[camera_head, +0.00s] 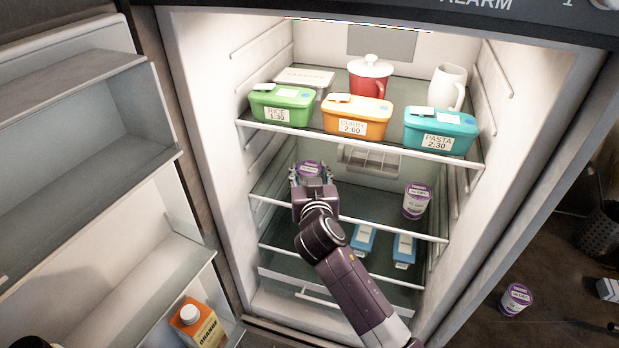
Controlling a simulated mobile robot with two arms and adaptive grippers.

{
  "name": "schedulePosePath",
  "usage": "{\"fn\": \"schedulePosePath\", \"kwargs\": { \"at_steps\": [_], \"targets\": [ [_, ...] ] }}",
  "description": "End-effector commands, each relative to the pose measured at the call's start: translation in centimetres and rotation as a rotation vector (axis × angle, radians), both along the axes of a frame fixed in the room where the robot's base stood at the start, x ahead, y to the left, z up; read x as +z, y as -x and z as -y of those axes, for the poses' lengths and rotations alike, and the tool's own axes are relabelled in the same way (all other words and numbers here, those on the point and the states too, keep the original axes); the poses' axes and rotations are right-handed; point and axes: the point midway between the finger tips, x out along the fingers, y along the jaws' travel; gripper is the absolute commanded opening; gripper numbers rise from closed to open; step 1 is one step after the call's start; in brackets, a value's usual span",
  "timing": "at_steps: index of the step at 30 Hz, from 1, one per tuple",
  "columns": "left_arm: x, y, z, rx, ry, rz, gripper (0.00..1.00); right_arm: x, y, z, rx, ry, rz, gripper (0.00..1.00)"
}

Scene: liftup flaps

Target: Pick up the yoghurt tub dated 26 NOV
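A yoghurt tub with a purple lid (310,168) is on the left side of the middle fridge shelf, its body mostly hidden behind my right gripper (311,174). The gripper reaches in from the front with its fingers on either side of this tub. I cannot tell whether they press on it. A second purple and white tub (416,201) stands upright at the right of the same shelf. A third similar tub (515,299) stands outside the fridge at the lower right. The dates on the tubs are too small to read. My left gripper is not in view.
The top shelf holds a green box (281,108), an orange box (357,120), a teal box (440,132), a red lidded pot (369,80) and a white jug (446,87). Blue-and-white cartons (404,250) stand lower down. The open door (80,95) holds an orange carton (197,324).

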Motion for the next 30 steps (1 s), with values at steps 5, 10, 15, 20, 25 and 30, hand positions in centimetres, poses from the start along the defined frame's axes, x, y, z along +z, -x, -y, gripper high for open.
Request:
{"fn": "schedulePosePath", "kwargs": {
  "at_steps": [5, 10, 15, 20, 25, 30],
  "targets": [
    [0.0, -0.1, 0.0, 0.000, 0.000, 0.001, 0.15, 0.0, 0.0, 0.0, 0.000, 0.000, -0.001, 0.20],
    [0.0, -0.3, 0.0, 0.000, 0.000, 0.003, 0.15, 0.1, 0.0, 0.0, 0.000, 0.000, 0.001, 0.14],
    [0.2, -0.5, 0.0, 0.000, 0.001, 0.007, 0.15, 0.2, 0.0, 0.0, 0.000, 0.000, 0.001, 0.14],
    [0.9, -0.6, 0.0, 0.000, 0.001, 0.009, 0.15, 1.2, 0.0, 0.0, 0.000, 0.000, 0.002, 0.14],
    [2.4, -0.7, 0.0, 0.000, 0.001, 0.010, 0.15, 3.2, 0.0, 0.0, 0.000, -0.002, 0.002, 0.14],
    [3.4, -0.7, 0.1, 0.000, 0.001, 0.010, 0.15, 3.7, 1.8, 0.1, 0.001, -0.002, -0.002, 0.14]
  ]
}}
